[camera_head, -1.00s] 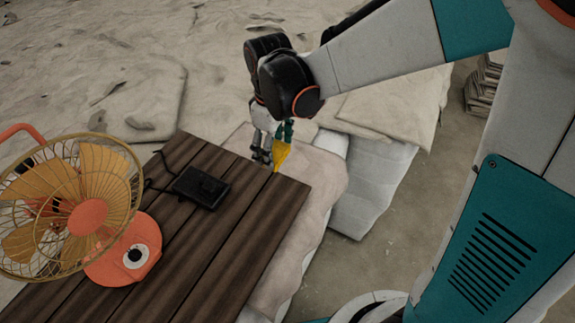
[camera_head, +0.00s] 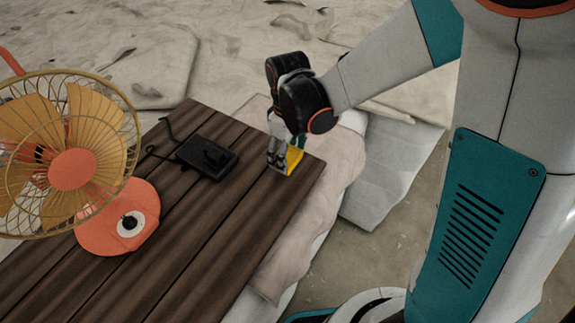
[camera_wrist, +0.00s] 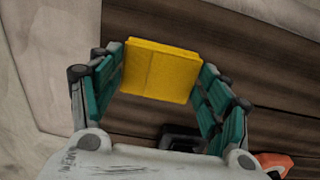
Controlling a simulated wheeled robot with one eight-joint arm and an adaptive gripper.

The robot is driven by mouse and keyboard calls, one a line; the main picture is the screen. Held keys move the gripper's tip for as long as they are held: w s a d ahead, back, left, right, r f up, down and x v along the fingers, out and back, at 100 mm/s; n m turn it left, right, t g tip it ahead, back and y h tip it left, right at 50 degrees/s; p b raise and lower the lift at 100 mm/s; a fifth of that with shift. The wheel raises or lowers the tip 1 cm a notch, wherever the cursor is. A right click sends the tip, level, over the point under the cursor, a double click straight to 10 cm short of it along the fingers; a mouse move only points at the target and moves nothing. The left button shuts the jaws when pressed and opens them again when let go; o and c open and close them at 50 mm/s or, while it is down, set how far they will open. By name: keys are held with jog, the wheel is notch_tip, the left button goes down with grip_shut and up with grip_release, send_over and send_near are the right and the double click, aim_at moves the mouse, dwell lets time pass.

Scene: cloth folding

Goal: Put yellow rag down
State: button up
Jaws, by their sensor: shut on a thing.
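The yellow rag (camera_head: 291,162) is at the far right corner of the dark wooden table (camera_head: 215,255). My gripper (camera_head: 283,152) points down over that corner, shut on the rag. In the wrist view the folded yellow rag (camera_wrist: 162,70) spans the space between the two teal finger pads of my gripper (camera_wrist: 160,78), with dark planks behind it. The rag's lower edge looks at or very near the tabletop; I cannot tell whether it touches.
A black device (camera_head: 207,156) with a cable lies on the table left of my gripper. An orange fan (camera_head: 75,165) with a yellow cage stands further left. Pale padded slabs (camera_head: 325,170) lie beyond the table's right edge. The front of the tabletop is bare.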

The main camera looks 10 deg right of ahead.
aim_at(288, 156)
jog(key=shift+f+b, duration=1.5)
jog(key=shift+f, duration=0.8)
jog(key=shift+s, duration=0.1)
jog(key=shift+c, duration=0.3)
jog(key=o, duration=1)
jog(key=shift+r, duration=0.1)
jog(key=shift+p, duration=0.3)
notch_tip(288, 156, up, 14)
jog(key=p, duration=0.8)
jog(key=shift+f, duration=0.25)
jog(key=shift+a, duration=0.1)
